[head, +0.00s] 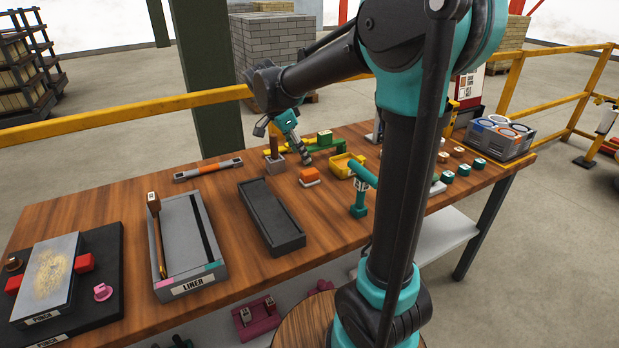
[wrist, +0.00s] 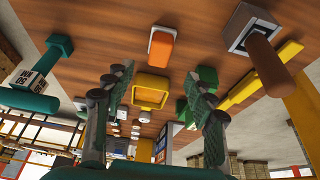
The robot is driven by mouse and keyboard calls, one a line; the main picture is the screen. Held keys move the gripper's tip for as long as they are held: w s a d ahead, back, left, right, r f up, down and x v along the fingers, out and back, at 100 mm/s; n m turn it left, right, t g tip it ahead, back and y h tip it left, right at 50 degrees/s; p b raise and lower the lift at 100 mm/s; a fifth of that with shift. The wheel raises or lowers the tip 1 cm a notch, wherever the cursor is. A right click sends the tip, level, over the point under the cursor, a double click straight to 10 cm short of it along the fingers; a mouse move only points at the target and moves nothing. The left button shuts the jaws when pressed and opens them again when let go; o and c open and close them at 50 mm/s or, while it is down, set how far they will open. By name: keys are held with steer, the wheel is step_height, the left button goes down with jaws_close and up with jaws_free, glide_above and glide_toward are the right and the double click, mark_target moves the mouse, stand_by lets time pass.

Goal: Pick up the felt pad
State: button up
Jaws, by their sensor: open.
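An orange block on a thin pale base (head: 309,175), which looks like the felt pad, lies on the wooden bench. It also shows in the wrist view (wrist: 161,46), near the top centre. I cannot be sure that it is felt. My gripper (head: 306,159) is above the bench, behind the orange block in the head view. In the wrist view my gripper (wrist: 160,72) has its two fingers spread apart with nothing held between them. The orange block appears beyond the fingertips, apart from them.
A yellow open box (head: 342,168) stands right of the orange block. A grey block with a wooden handle (head: 274,164) stands left, and a teal tool (head: 360,195) nearer. A black tray (head: 270,220) and the liner tray (head: 186,250) lie left. A green block (head: 325,138) is behind.

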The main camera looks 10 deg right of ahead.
mark_target(309, 171)
steer(key=x, duration=0.9)
steer(key=shift+d+f, duration=0.15)
steer(key=shift+f, duration=0.2)
steer(key=c, duration=1.3)
steer(key=shift+o, duration=0.2)
